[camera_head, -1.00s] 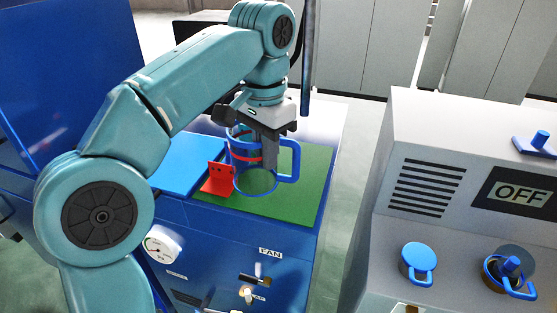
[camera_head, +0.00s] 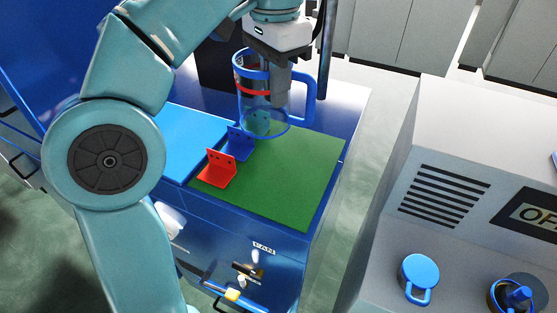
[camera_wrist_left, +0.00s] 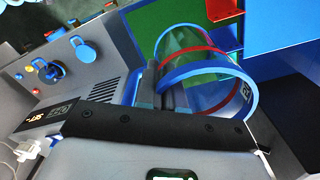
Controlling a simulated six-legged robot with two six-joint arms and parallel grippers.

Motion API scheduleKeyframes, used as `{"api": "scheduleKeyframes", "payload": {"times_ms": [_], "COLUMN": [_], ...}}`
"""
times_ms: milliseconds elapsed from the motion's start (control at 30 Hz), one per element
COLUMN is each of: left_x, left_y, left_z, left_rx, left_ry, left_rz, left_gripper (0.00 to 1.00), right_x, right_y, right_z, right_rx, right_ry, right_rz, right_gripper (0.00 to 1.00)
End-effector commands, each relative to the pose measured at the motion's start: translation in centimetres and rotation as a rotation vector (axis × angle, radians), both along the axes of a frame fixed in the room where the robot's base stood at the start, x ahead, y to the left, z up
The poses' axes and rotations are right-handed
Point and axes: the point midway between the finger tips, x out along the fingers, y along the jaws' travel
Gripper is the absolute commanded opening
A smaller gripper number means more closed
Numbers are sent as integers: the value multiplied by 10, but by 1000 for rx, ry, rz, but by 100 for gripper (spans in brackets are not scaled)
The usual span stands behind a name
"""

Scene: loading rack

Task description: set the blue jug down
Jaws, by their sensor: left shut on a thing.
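The blue jug (camera_head: 262,112) is a clear vessel with a blue rim, a red band and a blue handle on its right side. My left gripper (camera_head: 280,88) is shut on it and holds it upright over the back part of the green mat (camera_head: 285,180). Whether the jug's base touches the mat cannot be told. In the left wrist view the jug (camera_wrist_left: 208,62) fills the space in front of my left gripper (camera_wrist_left: 172,92), with its rim towards the camera. My right gripper is not in view.
A red bracket (camera_head: 220,168) and a blue bracket (camera_head: 240,143) stand at the green mat's left edge, beside a light-blue panel (camera_head: 190,140). A grey machine (camera_head: 440,190) with an OFF label stands to the right, across a gap. The front of the mat is clear.

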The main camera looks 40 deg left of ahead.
Motion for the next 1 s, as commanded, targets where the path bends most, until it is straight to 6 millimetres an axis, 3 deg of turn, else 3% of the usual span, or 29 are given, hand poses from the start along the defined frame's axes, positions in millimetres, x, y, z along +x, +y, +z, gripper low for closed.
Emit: {"api": "scheduleKeyframes", "payload": {"times_ms": [33, 200, 500, 1000], "left_x": [-1, -5, -5, -1], "left_y": [0, 0, -1, -1], "left_z": [-17, -67, -138, -196], "left_rx": [0, 0, 0, 0], "left_ry": [0, 2, 3, 1], "left_rz": [0, 0, 1, 1], "left_gripper": [0, 0, 0, 0], "right_x": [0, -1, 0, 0], "right_y": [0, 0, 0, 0], "right_z": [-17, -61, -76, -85], "right_rx": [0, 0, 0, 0], "right_ry": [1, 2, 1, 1], "right_rz": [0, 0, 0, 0], "right_gripper": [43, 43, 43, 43]}}
